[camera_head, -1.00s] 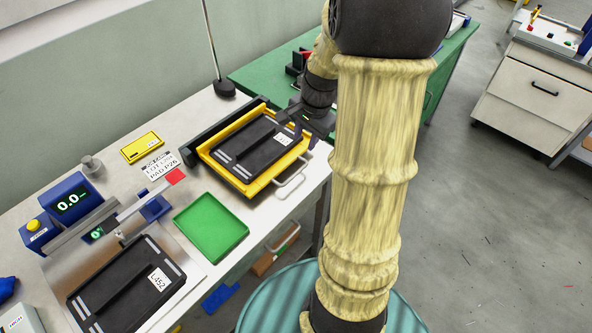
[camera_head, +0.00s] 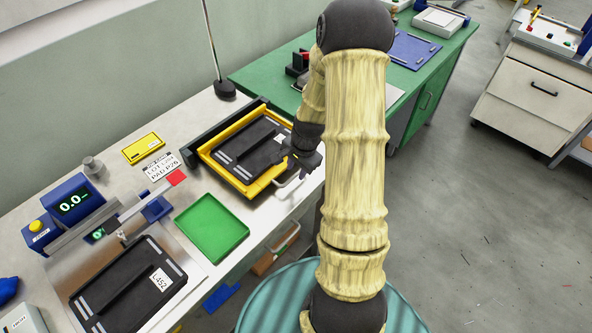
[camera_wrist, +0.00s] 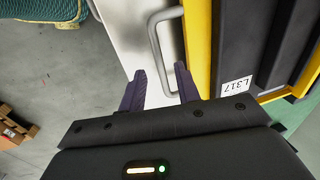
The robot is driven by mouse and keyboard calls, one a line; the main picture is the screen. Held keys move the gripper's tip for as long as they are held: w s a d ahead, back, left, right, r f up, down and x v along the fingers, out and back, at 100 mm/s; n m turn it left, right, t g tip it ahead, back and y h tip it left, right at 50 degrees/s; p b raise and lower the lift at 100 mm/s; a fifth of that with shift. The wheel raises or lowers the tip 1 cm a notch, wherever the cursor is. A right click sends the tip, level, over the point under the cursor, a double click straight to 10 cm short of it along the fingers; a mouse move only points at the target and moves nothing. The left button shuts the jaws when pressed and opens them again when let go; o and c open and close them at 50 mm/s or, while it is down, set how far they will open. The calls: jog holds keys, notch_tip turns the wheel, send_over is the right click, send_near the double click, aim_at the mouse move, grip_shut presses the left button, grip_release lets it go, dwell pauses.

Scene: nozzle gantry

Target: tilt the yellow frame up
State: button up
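The yellow frame (camera_head: 216,165) lies flat on the bench around a black pad, in front of a dark upright bar. The black pad (camera_head: 240,150) carries a white label that reads L317 in the wrist view (camera_wrist: 236,87). A grey bar handle (camera_head: 293,181) sticks out from the frame's near right side. My gripper (camera_head: 288,163) is at this side, close to the handle. In the wrist view my gripper (camera_wrist: 160,72) is open, with the handle (camera_wrist: 158,50) lying between the lines of its two fingers. I cannot tell whether the fingers touch it.
A green tray (camera_head: 211,228) sits in front of the frame. A second black pad (camera_head: 125,285) lies on the scale with the blue 0.0 display (camera_head: 73,203). A green table (camera_head: 262,80) adjoins the far end.

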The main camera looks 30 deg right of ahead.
jog(key=shift+w+f, duration=0.2)
jog(key=shift+f, duration=0.85)
grip_shut()
jog(key=shift+r, duration=0.25)
